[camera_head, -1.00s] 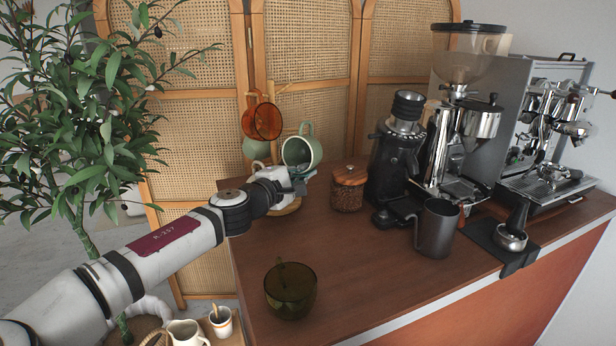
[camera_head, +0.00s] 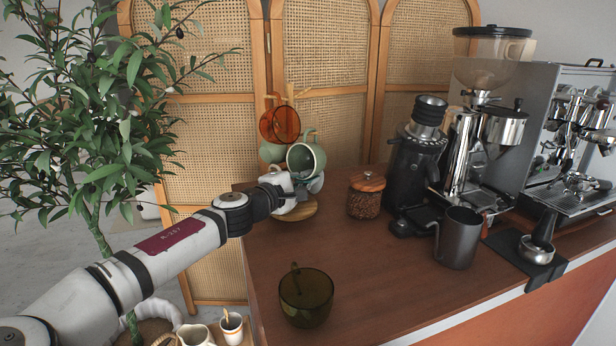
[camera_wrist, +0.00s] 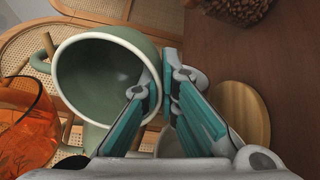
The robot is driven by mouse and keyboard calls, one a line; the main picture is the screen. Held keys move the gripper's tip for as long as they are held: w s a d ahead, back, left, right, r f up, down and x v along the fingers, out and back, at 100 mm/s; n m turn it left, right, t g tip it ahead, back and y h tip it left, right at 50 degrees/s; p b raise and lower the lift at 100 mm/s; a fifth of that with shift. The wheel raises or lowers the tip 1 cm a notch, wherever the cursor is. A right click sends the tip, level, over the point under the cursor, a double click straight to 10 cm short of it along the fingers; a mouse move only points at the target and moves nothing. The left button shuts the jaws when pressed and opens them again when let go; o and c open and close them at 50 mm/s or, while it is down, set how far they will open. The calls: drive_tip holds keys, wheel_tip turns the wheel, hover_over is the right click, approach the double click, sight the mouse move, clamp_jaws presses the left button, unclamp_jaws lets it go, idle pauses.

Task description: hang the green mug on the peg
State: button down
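The pale green mug (camera_head: 304,158) is held in the air beside the mug tree, tilted, with its handle up in the head view. In the wrist view the mug (camera_wrist: 85,75) shows its open mouth, with its handle at the left. My gripper (camera_wrist: 163,85) is closed on the mug's wall, one finger inside the rim and one outside; it also shows in the head view (camera_head: 297,184). The wooden mug tree has a round base (camera_head: 309,211) on the counter; its post is largely hidden. A peg (camera_head: 290,92) shows at its top.
A translucent orange mug (camera_head: 279,124) hangs on the tree close to the held mug; it also shows in the wrist view (camera_wrist: 30,130). Another pale green mug (camera_head: 270,153) hangs behind. A wooden-lidded jar (camera_head: 364,196) stands to the right, an olive glass cup (camera_head: 306,303) in front. The mid-counter is clear.

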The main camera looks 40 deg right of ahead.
idle(0.4)
drive_tip(key=c, duration=1.7)
unclamp_jaws()
drive_tip(key=v, duration=1.2)
